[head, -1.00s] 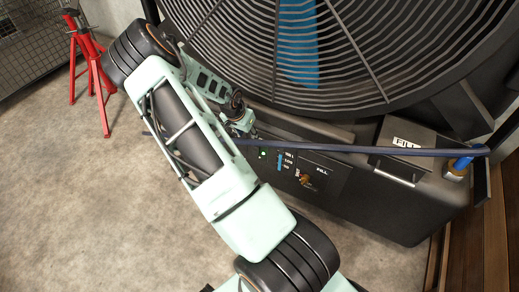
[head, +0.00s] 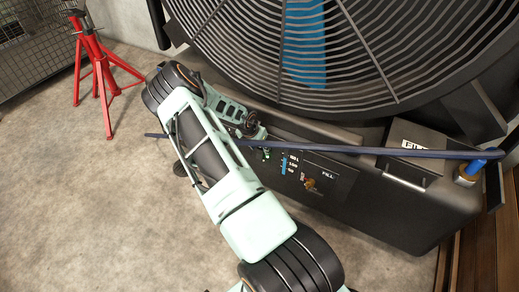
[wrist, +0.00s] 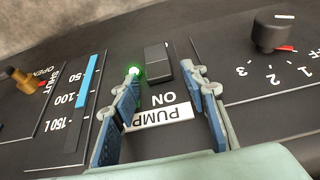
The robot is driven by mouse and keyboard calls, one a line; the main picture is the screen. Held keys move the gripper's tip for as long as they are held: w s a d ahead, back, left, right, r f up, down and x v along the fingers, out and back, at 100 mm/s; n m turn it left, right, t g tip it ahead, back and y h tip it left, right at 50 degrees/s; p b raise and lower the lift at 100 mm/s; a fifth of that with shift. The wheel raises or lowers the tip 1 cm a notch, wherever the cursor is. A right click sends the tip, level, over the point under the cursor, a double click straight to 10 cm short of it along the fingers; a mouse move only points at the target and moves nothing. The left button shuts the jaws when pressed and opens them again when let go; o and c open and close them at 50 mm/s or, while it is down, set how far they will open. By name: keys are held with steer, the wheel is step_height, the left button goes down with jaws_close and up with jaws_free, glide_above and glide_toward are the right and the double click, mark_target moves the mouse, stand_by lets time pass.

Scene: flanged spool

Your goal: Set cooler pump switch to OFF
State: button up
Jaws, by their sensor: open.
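The pump switch (wrist: 158,62) is a black rocker on the dark control panel in the wrist view. A lit green lamp (wrist: 134,70) is beside it, partly behind a fingertip. A white PUMP label (wrist: 160,117) with ON printed by it lies between the switch and my palm, upside down in this view. My gripper (wrist: 164,84) is open and empty, its blue-padded fingers spread either side of the label and pointing toward the switch. I cannot tell whether they touch the panel. In the head view my gripper (head: 262,151) is at the black cooler (head: 400,222), hiding the switch.
A black speed knob (wrist: 275,35) is right of the switch, and a brass valve (wrist: 20,78) with a blue level gauge (wrist: 88,80) is left. A dark blue hose (head: 380,152) crosses above the panel in the head view. A red stand (head: 98,70) stands far left on open floor.

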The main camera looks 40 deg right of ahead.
jaws_close()
steer(key=shift+a+f+h+b, duration=0.1)
steer(key=shift+f+h+b, duration=0.25)
steer(key=shift+b, duration=0.5)
steer(key=h+b, duration=0.1)
steer(key=b, duration=0.1)
steer(key=t+h+b, duration=0.1)
steer(key=b, duration=0.2)
steer(key=shift+s+a+f, duration=0.1)
steer(key=shift+s+a, duration=0.15)
steer(key=shift+a, duration=0.15)
steer(key=shift+a+r+t+h+b, duration=0.2)
steer(key=shift+t+h+b, duration=0.1)
steer(key=shift+h+b, duration=0.45)
jaws_free()
